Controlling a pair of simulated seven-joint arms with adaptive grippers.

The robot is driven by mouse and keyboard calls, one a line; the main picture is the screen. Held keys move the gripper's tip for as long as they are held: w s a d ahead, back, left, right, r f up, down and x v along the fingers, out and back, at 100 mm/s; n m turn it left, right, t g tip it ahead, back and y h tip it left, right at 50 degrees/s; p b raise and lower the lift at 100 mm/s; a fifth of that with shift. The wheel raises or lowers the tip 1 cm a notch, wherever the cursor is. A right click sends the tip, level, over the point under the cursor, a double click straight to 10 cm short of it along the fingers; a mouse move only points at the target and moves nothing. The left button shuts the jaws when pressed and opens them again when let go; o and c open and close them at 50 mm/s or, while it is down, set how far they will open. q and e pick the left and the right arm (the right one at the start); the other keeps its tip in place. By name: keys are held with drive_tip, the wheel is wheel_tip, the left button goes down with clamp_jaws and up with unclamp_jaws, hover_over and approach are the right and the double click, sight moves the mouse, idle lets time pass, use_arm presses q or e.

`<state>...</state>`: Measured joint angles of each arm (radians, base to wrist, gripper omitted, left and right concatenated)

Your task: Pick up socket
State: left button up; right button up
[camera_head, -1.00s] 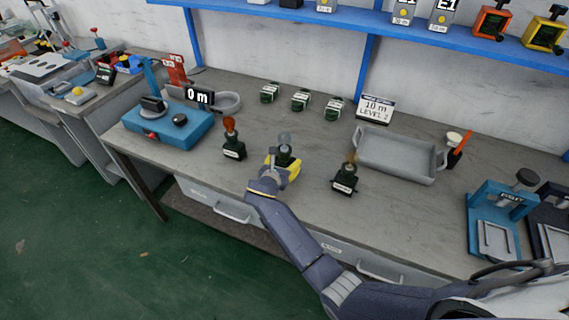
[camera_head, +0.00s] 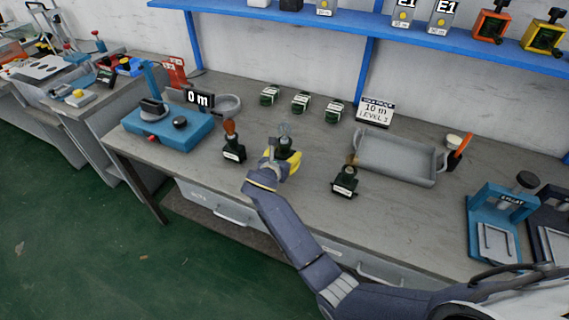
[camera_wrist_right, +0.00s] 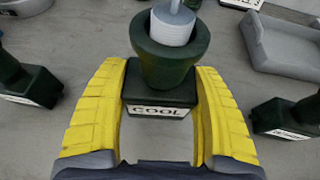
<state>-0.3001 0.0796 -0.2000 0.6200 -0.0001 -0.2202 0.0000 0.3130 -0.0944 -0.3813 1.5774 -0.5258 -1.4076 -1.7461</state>
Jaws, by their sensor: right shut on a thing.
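The dark green socket (camera_wrist_right: 165,70) with a white "COOL" label sits between the yellow fingers of my right gripper (camera_wrist_right: 165,95) in the right wrist view. A pale bulb-like piece (camera_head: 285,131) stands on top of it. In the head view my right gripper (camera_head: 281,163) is shut on this socket (camera_head: 284,149), upright over the front middle of the bench. I cannot tell how far its base is off the surface. A similar dark green socket with an orange-brown top (camera_head: 233,150) stands to its left, and another (camera_head: 344,182) to its right. My left gripper is not in view.
Several small green blocks (camera_head: 301,101) line the back. A blue machine (camera_head: 170,128) stands at left, blue presses (camera_head: 496,220) at right. The bench's front edge is close.

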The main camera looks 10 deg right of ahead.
sight(285, 123)
wheel_tip(285, 123, up, 15)
idle(0.3)
idle(0.3)
drive_tip(key=o, duration=0.6)
drive_tip(key=shift+c, duration=0.2)
drive_tip(key=c, duration=0.6)
drive_tip(key=shift+o, duration=0.2)
drive_tip(key=shift+f, duration=9.7)
drive_tip(key=shift+f, duration=0.25)
